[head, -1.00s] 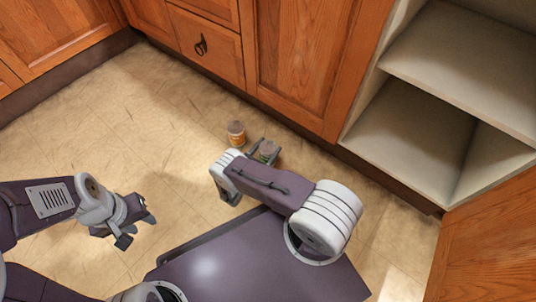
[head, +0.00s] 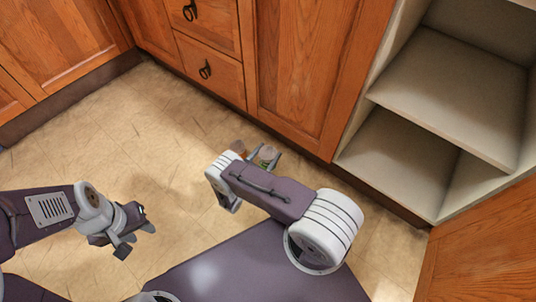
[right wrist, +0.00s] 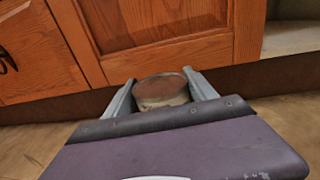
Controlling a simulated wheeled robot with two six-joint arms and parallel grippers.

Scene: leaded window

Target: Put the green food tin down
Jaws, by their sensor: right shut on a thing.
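The green food tin (head: 267,154) is between the fingers of my right gripper (head: 264,156), in front of the wooden cupboard. My right gripper is shut on it. In the right wrist view the tin (right wrist: 161,88) shows a brownish round top and a pale rim between the two fingers; its lower part is hidden by the gripper. I cannot tell whether its base touches the floor. My left gripper (head: 137,236) is open and empty above the floor at the left, well apart from the tin.
Open shelves (head: 455,90) are at the right, with an open wooden door (head: 490,245) in front. The tiled floor (head: 130,125) at the left is clear.

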